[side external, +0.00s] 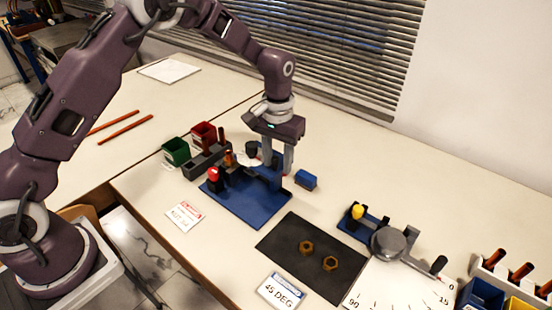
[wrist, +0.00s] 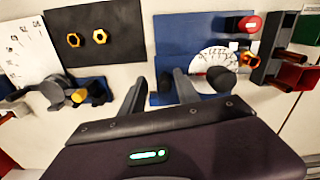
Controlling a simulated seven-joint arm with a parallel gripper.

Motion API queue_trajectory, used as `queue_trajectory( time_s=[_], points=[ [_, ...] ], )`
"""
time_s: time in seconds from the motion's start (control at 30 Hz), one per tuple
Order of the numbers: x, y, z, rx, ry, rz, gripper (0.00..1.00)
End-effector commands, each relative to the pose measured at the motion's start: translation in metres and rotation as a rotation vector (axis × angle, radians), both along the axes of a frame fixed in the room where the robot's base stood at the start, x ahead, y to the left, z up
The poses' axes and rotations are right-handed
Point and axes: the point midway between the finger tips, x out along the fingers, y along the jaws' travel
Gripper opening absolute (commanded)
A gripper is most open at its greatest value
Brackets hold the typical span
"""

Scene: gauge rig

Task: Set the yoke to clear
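A blue base plate (side external: 243,208) carries a red button (side external: 214,175), a white half-round dial (side external: 247,159), a dark round knob (side external: 252,147) and a blue raised part (side external: 268,173). The dial also shows in the wrist view (wrist: 206,58), with the dark knob (wrist: 221,78) near its edge. I cannot tell which part is the yoke or read a clear mark. My gripper (side external: 279,168) points down over the right rear of this plate. In the wrist view its fingers (wrist: 160,82) are apart, with nothing visible held between them. Contact with the blue part cannot be told.
A dark mat (side external: 290,262) with two brass nuts lies right of the plate. Beyond it is a lever gauge (side external: 388,243) with a yellow knob (side external: 357,211). A blue block (side external: 306,179), green bin (side external: 176,151) and red bin (side external: 203,133) stand near. A "45 DEG" card (side external: 282,291) lies in front.

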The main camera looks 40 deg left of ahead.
Motion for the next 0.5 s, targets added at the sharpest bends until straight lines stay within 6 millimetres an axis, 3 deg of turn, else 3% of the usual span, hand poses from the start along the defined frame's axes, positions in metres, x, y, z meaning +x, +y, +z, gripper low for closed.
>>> queue_trajectory(
  time_s=[0.17, 0.5],
  points=[
    [0.000, 0.001, 0.005, 0.002, -0.001, 0.001, 0.38],
    [0.000, 0.000, 0.066, 0.000, -0.002, 0.001, 0.38]
  ],
)
